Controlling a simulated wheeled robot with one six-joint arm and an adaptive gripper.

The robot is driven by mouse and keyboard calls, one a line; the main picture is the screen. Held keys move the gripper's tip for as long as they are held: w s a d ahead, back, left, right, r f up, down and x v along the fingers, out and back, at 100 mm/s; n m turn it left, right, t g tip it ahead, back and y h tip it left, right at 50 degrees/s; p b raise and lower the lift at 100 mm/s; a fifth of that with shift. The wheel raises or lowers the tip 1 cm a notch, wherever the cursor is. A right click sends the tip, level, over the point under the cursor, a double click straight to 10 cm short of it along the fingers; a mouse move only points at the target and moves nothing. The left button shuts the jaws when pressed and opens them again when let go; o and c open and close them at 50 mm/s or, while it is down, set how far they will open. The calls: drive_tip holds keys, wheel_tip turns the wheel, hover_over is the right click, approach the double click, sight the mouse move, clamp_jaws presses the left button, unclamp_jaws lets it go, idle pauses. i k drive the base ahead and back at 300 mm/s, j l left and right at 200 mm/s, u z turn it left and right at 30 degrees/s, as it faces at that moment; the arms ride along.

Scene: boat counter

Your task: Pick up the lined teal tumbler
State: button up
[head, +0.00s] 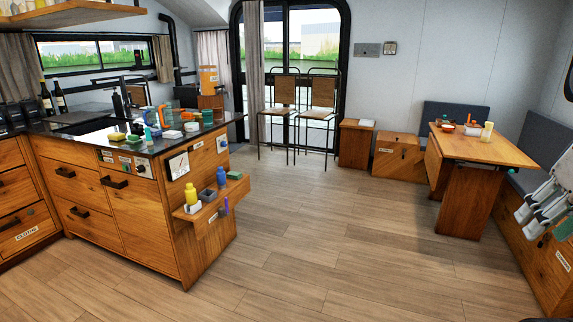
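Several small items stand on the dark counter top (222,122) of the wooden island at the left. Among them, a teal cup-like item (208,117) stands near the counter's right end, and a slim teal-green item (148,134) stands near its front edge. They are too small to tell whether either has lines, so I cannot tell which is the lined teal tumbler. My gripper (528,224) is at the far right edge of the head view, far from the counter. Its pale grey fingers look apart, with nothing seen between them.
A wooden table (470,148) with small items stands at the right beside a bench (545,262). Two tall chairs (318,100) stand by the glass door. A side shelf (212,208) with a yellow bottle (191,194) juts from the island. The middle floor (330,225) is clear.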

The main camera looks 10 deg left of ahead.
sight(207, 115)
drive_tip(key=i+j+u, duration=0.1)
drive_tip(key=i+u, duration=0.45)
drive_tip(key=u, duration=0.2)
drive_tip(key=i+u, duration=0.35)
drive_tip(key=i+j+u, duration=0.2)
drive_tip(key=i, duration=0.6)
drive_tip(key=i+j+z, duration=0.4)
drive_tip(key=i, duration=0.15)
drive_tip(key=i+j+z, duration=0.4)
drive_tip(key=i+l+z, duration=0.15)
drive_tip(key=l+z, duration=0.25)
drive_tip(key=i+l+z, duration=0.2)
drive_tip(key=l+z, duration=0.2)
drive_tip(key=i+l+z, duration=0.6)
drive_tip(key=i+u, duration=0.45)
drive_tip(key=i, duration=0.15)
drive_tip(key=i+l+u, duration=0.25)
drive_tip(key=i+u, duration=0.25)
